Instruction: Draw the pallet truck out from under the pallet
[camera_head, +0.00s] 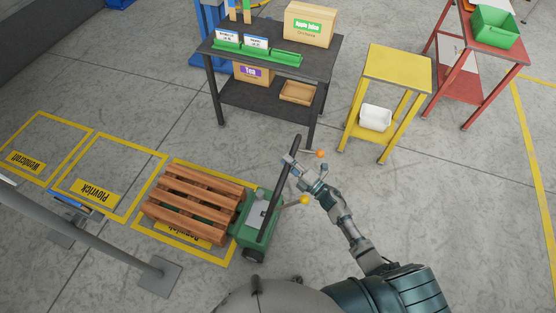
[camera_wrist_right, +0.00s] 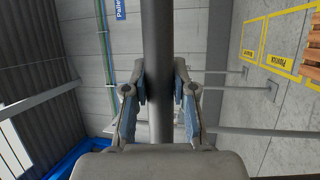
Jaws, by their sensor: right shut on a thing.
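The wooden pallet (camera_head: 194,200) lies on the floor in a yellow-marked bay at the lower left of the head view. The green pallet truck (camera_head: 248,228) stands at the pallet's right end; its forks are hidden, so I cannot tell how far under they reach. Its dark handle (camera_head: 272,200) rises tilted to the upper right. My right gripper (camera_head: 292,160) is at the upper part of the handle. In the right wrist view the dark bar (camera_wrist_right: 157,60) runs between the two fingers (camera_wrist_right: 159,88), which are shut on it. My left gripper is not in view.
A black table (camera_head: 272,62) with boxes and green trays stands behind. A yellow stand (camera_head: 398,65) and a red stand (camera_head: 480,40) are at the right. A grey rail with a foot plate (camera_head: 160,276) is at the lower left. Floor right of the truck is mostly clear.

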